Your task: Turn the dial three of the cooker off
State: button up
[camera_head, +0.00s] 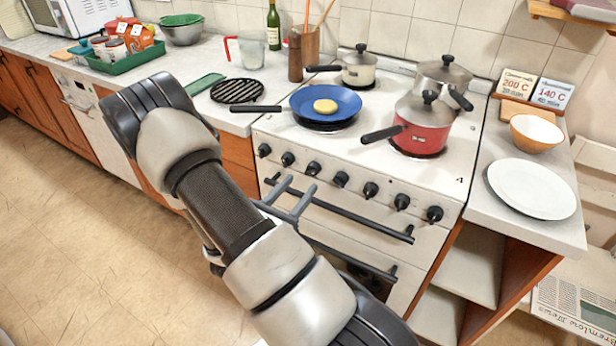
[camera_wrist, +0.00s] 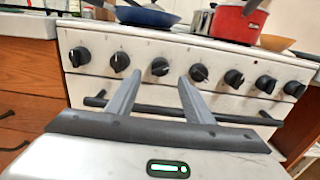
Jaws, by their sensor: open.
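The white cooker (camera_head: 300,139) has a row of several black dials on its front panel. The third dial from the left (camera_head: 313,168) also shows in the wrist view (camera_wrist: 160,67); its grip looks turned off the upright there. I cannot read dial labels. My gripper (camera_head: 301,183) is in front of the panel, its two grey fingers apart and empty. In the wrist view, the fingertips (camera_wrist: 160,77) point at the panel, one on each side of the third dial and slightly below it. They look apart from the dial.
A dark oven handle bar (camera_head: 345,212) runs below the dials. A blue pan (camera_head: 340,99) with yellow food and a red pot (camera_head: 424,124) stand on the hob, handles pointing left. A white plate (camera_head: 531,188) lies on the right counter. The left floor is clear.

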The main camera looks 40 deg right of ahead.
aim_at(310, 174)
jog(key=x, duration=0.5)
jog(key=shift+w+d, duration=0.15)
jog(key=shift+d, duration=0.2)
jog(key=c, duration=1)
jog(key=shift+c, duration=0.2)
jog(key=shift+a+r+n, duration=0.1)
jog(key=shift+n, duration=0.3)
jog(key=n+p, duration=0.2)
jog(key=shift+r+n, duration=0.1)
jog(key=shift+n, duration=0.3)
jog(key=n+p, duration=0.2)
jog(key=shift+n, duration=0.4)
jog(key=n+p, duration=0.3)
jog(key=n, duration=0.2)
jog(key=shift+n, duration=0.3)
